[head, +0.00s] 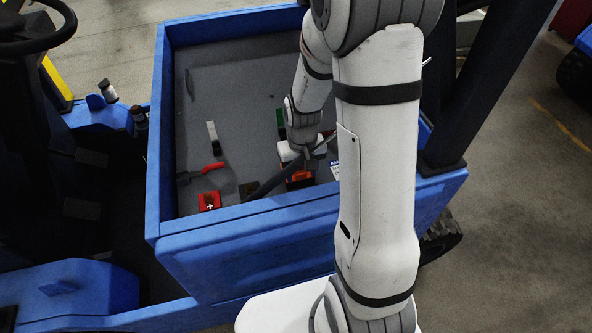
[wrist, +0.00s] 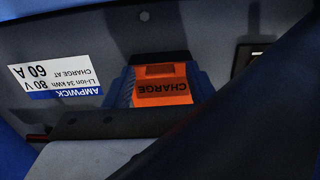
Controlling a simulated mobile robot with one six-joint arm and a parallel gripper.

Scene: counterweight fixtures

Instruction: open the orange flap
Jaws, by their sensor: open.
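The orange flap (wrist: 163,92) shows in the middle of the wrist view, with the word CHARGE upside down on it. It sits in a blue housing (wrist: 203,86) and no opening behind it shows. In the head view the orange flap (head: 299,178) shows in part, under the end of my arm inside the blue-walled bed. My gripper (head: 304,155) is just above the flap there, open, its fingertips partly hidden. I cannot tell whether it touches the flap.
A battery label (wrist: 58,78) is beside the flap. A dark bar (head: 268,184) slants close by. In the bed are a red block with a white cross (head: 209,201), a red handle (head: 212,167) and a green piece (head: 280,120). The blue front wall (head: 250,255) bounds the bed.

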